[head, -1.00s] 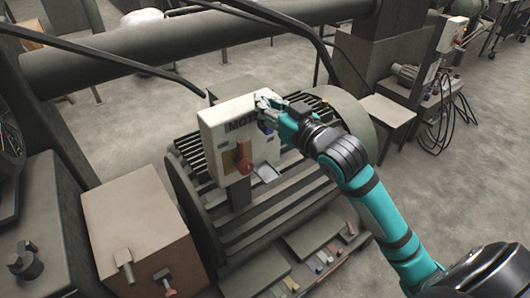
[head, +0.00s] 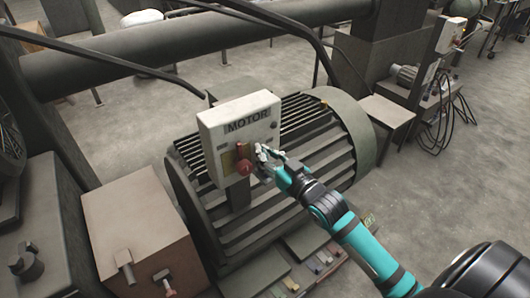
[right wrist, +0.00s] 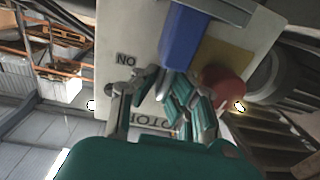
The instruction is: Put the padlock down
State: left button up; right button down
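The blue padlock (right wrist: 181,40) shows in the right wrist view at the fingertips of my right gripper (right wrist: 163,78). Its far end is close to a small grey shelf (right wrist: 218,8); I cannot tell whether they touch. My right gripper looks shut on the padlock's near end, where the shackle is hidden by the fingers. In the head view the right gripper (head: 266,158) is in front of the lower right of the white MOTOR box (head: 212,145), right of its red knob (head: 243,166). The padlock and shelf are mostly hidden there. My left gripper is not in view.
The box stands in front of a large ribbed motor (head: 290,185). A brown box (head: 135,220) stands at left. Small items lie on a low ledge (head: 310,245) below the motor. The floor (head: 455,190) at right is mostly clear.

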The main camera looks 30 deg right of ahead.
jog(key=c, duration=1.9)
grip_release()
jog(key=shift+f, duration=0.15)
jog(key=o, duration=0.4)
jog(key=shift+r, duration=0.25)
jog(key=shift+s+d+f+b, duration=0.1)
jog(key=shift+s+d+b, duration=0.3)
jog(key=shift+s, duration=1.6)
jog(key=shift+s+d+r+b, duration=0.1)
jog(key=shift+s+d+b, duration=0.3)
jog(key=shift+s, duration=1.55)
jog(key=shift+s+d+f+b, duration=0.1)
jog(key=shift+s+d+b, duration=0.3)
jog(key=shift+s, duration=1.6)
jog(key=shift+a, duration=0.15)
